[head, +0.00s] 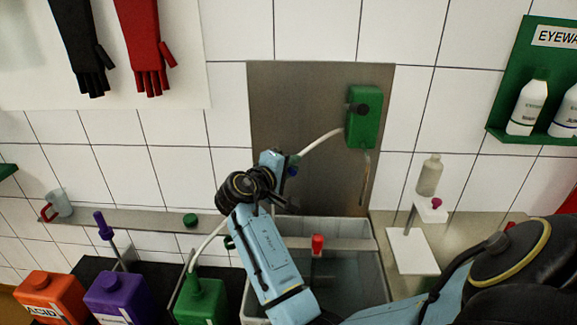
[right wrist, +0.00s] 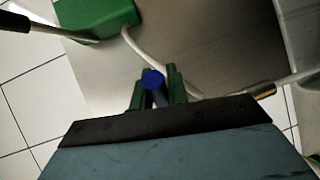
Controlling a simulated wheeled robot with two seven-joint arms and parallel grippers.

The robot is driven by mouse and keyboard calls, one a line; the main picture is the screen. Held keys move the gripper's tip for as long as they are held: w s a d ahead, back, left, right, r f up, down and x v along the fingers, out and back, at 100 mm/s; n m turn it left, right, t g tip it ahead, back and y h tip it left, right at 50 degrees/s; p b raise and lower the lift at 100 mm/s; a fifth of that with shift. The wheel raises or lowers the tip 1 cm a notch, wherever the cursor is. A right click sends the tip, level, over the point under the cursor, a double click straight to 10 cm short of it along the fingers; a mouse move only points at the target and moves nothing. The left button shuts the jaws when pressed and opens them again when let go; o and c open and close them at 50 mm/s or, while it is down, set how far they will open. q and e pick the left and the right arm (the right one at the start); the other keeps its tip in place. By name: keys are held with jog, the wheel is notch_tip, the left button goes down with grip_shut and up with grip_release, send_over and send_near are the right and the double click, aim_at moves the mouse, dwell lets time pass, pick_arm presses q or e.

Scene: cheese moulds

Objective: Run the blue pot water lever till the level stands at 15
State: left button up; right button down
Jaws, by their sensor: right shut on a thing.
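My right gripper (head: 287,163) is raised in front of the steel wall panel, above the grey basin. In the right wrist view its two fingers (right wrist: 156,88) are closed on a small blue lever end (right wrist: 153,80). The blue part also shows as a small patch at the fingertips in the head view (head: 293,170). The rest of the lever is hidden by the gripper and arm. I cannot make out a level scale or a blue pot. My left gripper is not in view.
A green wall dispenser (head: 363,118) with a pale hose hangs on the steel panel (head: 290,90). The grey basin (head: 352,228) has a red-topped part (head: 318,243) inside. Orange (head: 50,295), purple (head: 117,296) and green (head: 201,300) containers stand left. A bottle (head: 429,175) stands right.

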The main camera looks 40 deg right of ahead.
jog(key=c, duration=1.4)
grip_release()
jog(key=shift+o, duration=0.2)
jog(key=shift+a, duration=0.1)
jog(key=b+v, duration=0.1)
jog(key=v, duration=1.2)
jog(key=shift+b, duration=0.3)
